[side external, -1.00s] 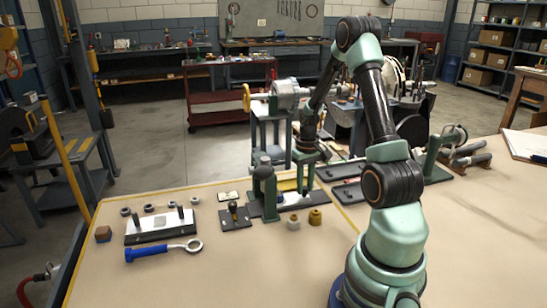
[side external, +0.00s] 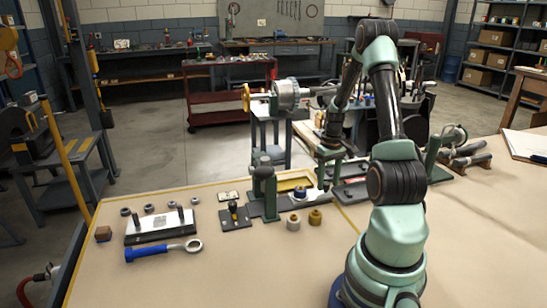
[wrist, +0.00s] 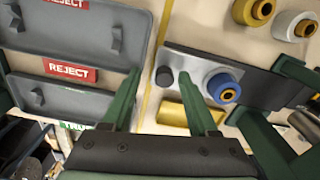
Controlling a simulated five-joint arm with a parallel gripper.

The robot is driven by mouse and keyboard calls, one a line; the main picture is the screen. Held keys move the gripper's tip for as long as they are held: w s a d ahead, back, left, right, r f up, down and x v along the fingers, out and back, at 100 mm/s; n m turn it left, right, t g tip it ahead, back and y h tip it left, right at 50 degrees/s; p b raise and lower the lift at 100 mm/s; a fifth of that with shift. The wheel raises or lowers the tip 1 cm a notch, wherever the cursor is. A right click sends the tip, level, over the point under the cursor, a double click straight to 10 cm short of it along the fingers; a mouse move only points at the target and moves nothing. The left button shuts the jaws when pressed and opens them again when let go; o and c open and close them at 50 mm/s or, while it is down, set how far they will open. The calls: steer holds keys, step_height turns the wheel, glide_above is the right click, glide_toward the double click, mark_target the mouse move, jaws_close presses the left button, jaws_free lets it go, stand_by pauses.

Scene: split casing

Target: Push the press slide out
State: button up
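The press (side external: 264,186) is a green upright on a dark base, left of my gripper in the side view. The press slide is a silver plate (wrist: 190,62) that lies on the dark base, with a dark round peg (wrist: 164,77) near its end. A blue ring with a brass centre (wrist: 223,88) sits on the slide; it also shows in the side view (side external: 299,192). My gripper (wrist: 158,74) is open, with its green fingertips on either side of the peg. The gap between fingertips and peg makes contact hard to tell. In the side view my gripper (side external: 326,186) is low, right of the ring.
A yellow tray (wrist: 174,113) is close to the slide. Brass and white bushings (side external: 315,216) stand in front of the press.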

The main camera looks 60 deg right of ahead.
step_height(320, 180, up, 12)
stand_by(0.6)
steer(key=w+a+r+n+t, duration=0.1)
steer(key=w+a+r, duration=0.2)
steer(key=a, duration=0.6)
steer(key=w+a+r+n+t, duration=0.1)
steer(key=w+a+r+n, duration=0.1)
steer(key=a, duration=0.6)
steer(key=w+a+r+n+t+h, duration=0.1)
steer(key=w+a+r, duration=0.3)
steer(key=a, duration=0.5)
steer(key=shift+w+a+r+n+t, duration=0.2)
steer(key=shift+a+n+t, duration=0.15)
steer(key=shift+n+t, duration=0.25)
steer(key=s+a+n+t+y, duration=0.1)
steer(key=s+a+n, duration=0.1)
steer(key=a, duration=0.6)
steer(key=shift+a, duration=0.3)
